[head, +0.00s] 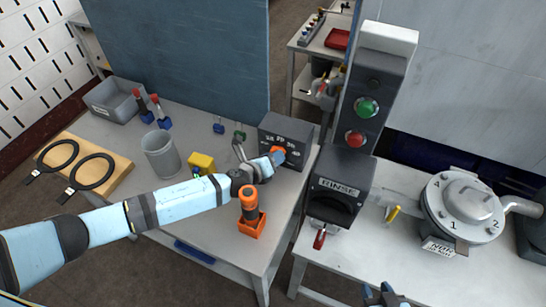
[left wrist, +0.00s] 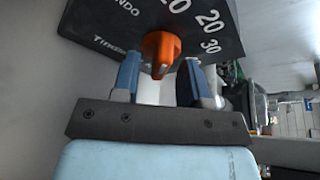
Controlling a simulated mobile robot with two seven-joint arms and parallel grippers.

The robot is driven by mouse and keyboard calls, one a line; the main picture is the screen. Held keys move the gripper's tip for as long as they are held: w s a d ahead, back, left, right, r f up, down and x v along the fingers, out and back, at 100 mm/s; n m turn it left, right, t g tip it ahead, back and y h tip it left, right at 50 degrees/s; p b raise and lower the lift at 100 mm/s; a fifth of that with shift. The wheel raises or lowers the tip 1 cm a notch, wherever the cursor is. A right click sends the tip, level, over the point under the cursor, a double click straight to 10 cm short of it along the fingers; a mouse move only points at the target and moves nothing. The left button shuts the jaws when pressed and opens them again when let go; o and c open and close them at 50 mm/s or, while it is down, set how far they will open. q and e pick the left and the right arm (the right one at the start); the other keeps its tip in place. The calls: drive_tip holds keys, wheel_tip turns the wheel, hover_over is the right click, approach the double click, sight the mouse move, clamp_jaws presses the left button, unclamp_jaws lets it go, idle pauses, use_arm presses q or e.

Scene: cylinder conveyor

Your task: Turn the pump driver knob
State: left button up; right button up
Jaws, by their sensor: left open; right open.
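The dark driver box (head: 268,124) stands at the right back of the left table, with white numbers on its face. Its orange knob (head: 279,151) is partly covered by my left gripper (head: 276,158) in the head view. In the left wrist view the knob (left wrist: 161,52) points toward the camera between my open blue fingers (left wrist: 160,78). The fingers are on either side of it, with visible gaps; I cannot tell whether the tips reach past its front. My right gripper (head: 385,295) is open and empty at the bottom edge of the head view, far from the knob.
An orange-and-black tool (head: 250,210) stands below my left forearm. The rinse box (head: 340,182) and metal vessel (head: 463,205) stand on the right table. A blue panel (head: 190,50) rises behind.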

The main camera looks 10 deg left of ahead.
use_arm(q)
clamp_jaws()
drive_tip(key=shift+f, duration=0.1)
